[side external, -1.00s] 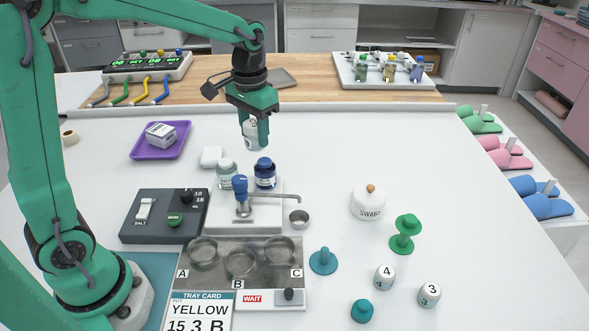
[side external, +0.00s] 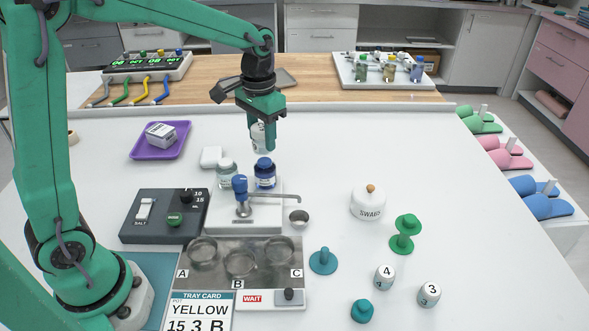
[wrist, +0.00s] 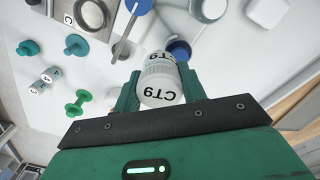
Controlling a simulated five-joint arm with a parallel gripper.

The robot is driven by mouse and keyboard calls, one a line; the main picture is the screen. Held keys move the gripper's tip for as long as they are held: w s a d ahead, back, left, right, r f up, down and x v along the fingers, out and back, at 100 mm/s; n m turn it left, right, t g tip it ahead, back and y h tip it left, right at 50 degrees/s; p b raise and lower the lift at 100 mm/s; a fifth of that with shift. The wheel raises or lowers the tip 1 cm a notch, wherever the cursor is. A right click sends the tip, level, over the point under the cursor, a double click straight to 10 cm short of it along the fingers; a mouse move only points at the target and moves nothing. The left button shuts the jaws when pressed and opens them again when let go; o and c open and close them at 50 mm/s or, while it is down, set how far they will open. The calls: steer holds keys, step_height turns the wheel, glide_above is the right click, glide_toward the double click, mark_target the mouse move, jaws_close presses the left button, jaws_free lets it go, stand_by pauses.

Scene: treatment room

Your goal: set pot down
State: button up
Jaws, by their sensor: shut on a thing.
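My gripper (side external: 262,132) is shut on a white pot (side external: 257,141), held in the air above and behind the blue-capped bottle (side external: 265,174). In the wrist view the pot (wrist: 161,86) sits between both green fingers and reads "CT9". The pot tilts a little in the side view. The metal plate (side external: 219,274) with round wells A, B and C lies at the front. A tray card (side external: 198,312) reads "YELLOW" and "15 3 B".
A dispenser with a spout (side external: 241,200) and a clear jar (side external: 226,173) stand below the pot. A dark control box (side external: 150,225) is left. A swabs jar (side external: 368,204), green knobs and small numbered pots (side external: 384,278) are right. The table behind the swabs jar is clear.

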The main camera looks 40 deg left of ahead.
steer(key=shift+w+d+f+m, duration=0.5)
steer(key=shift+w+d+f, duration=0.35)
steer(key=shift+f, duration=1.85)
steer(key=shift+w+d+f+m, duration=0.6)
steer(key=shift+w+f, duration=0.3)
steer(key=shift+f, duration=1.8)
steer(key=shift+w+d+f+m, duration=0.4)
steer(key=shift+w+d+f, duration=0.45)
steer(key=shift+f, duration=1.85)
steer(key=shift+f, duration=0.1)
steer(key=o, duration=1)
steer(key=shift+o, duration=0.3)
step_height(320, 180, up, 12)
